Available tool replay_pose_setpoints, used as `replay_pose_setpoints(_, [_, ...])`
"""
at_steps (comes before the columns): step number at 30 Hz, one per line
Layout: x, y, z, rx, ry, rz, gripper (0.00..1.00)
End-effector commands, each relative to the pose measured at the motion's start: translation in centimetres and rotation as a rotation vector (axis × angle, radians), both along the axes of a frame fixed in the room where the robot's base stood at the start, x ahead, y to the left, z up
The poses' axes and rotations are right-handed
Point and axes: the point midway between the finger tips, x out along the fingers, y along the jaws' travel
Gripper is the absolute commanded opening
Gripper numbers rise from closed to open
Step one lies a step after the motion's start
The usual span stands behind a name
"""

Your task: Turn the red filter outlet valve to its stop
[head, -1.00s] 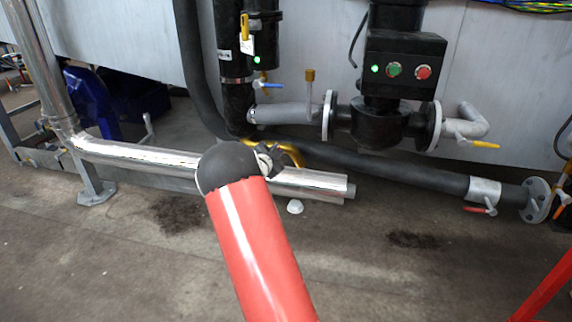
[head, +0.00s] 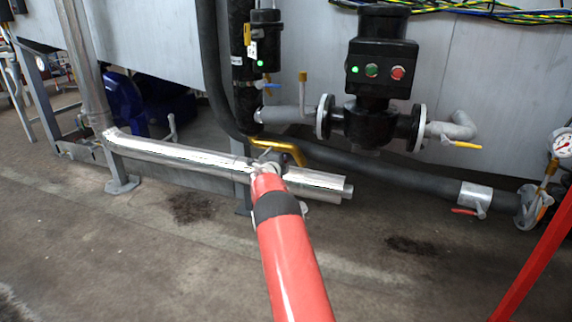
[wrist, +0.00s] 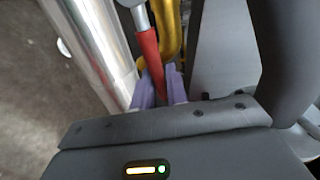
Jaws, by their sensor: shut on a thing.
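The red valve handle (wrist: 147,48) shows in the wrist view, a lever running down from a grey metal stem at the top. My gripper (wrist: 161,86) has its two purple fingers on either side of the handle's lower end and is shut on it. A yellow pipe (wrist: 170,35) runs close beside the handle on the right. In the head view my red arm reaches to the yellow pipe (head: 290,147), and the fingers and the held handle are hidden there.
A shiny metal pipe (head: 170,152) runs beside the gripper, also in the wrist view (wrist: 95,40). A black hose (head: 380,168) passes behind. Another red lever (head: 464,211) sits on the right pipe end. A black control box (head: 381,66) stands above. The floor in front is clear.

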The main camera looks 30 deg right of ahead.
Motion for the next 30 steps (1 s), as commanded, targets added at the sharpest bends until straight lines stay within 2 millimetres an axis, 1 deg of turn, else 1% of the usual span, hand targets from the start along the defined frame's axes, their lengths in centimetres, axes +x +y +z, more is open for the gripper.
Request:
replay_pose_setpoints(1, [0.17, 0.05, -0.43, 0.010, -0.007, 0.000, 0.00])
replay_pose_setpoints(3, [0.32, 0.07, -0.56, 0.018, -0.015, -0.001, 0.00])
replay_pose_setpoints(17, [0.53, 0.15, -0.66, 0.029, -0.025, 0.002, 0.00])
replay_pose_setpoints(18, [0.53, 0.16, -0.66, 0.029, -0.025, 0.002, 0.16])
replay_pose_setpoints(22, [0.53, 0.15, -0.60, 0.028, -0.025, 0.001, 0.34])
replay_pose_setpoints(30, [0.50, 0.11, -0.40, 0.025, -0.026, 0.000, 0.34])
